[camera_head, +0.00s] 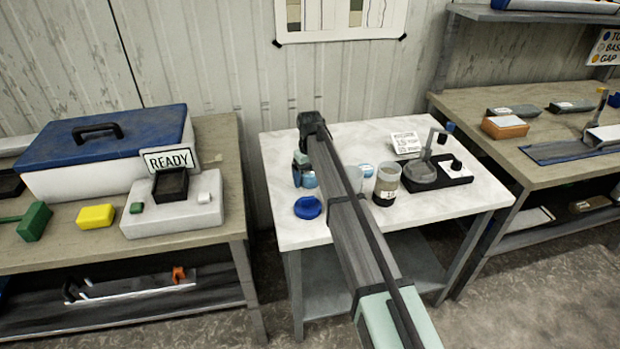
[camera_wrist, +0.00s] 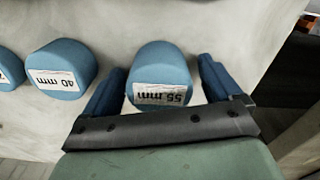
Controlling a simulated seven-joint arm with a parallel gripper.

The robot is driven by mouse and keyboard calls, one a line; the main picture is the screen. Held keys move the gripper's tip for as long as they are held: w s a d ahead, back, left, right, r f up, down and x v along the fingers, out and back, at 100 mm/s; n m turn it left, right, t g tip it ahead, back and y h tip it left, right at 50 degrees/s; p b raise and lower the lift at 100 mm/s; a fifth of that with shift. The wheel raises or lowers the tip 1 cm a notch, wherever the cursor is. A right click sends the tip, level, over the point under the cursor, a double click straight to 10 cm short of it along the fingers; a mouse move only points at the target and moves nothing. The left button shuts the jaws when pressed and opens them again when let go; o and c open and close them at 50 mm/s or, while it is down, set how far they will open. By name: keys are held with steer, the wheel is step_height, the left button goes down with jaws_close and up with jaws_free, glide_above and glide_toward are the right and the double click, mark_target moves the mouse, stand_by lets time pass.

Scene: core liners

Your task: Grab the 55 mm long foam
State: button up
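The 55 mm foam (camera_wrist: 158,68) is a blue rounded piece with a white label reading "55 mm", upside down in the wrist view. My gripper (camera_wrist: 162,78) has its two blue fingers on either side of this foam, with narrow gaps showing, so it looks open around the foam. The 40 mm foam (camera_wrist: 62,62) stands to the left, outside the fingers. In the head view, my gripper (camera_head: 302,170) is over the left part of the white table, and my arm hides much of the area beneath it.
Another blue labelled foam (camera_wrist: 8,70) is cut by the wrist view's left edge. On the white table (camera_head: 440,205) are a blue lid (camera_head: 307,208), a labelled jar (camera_head: 387,184) and a black-based stand (camera_head: 437,175). The table's front right is clear.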

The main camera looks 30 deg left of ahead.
steer(key=c, duration=1.1)
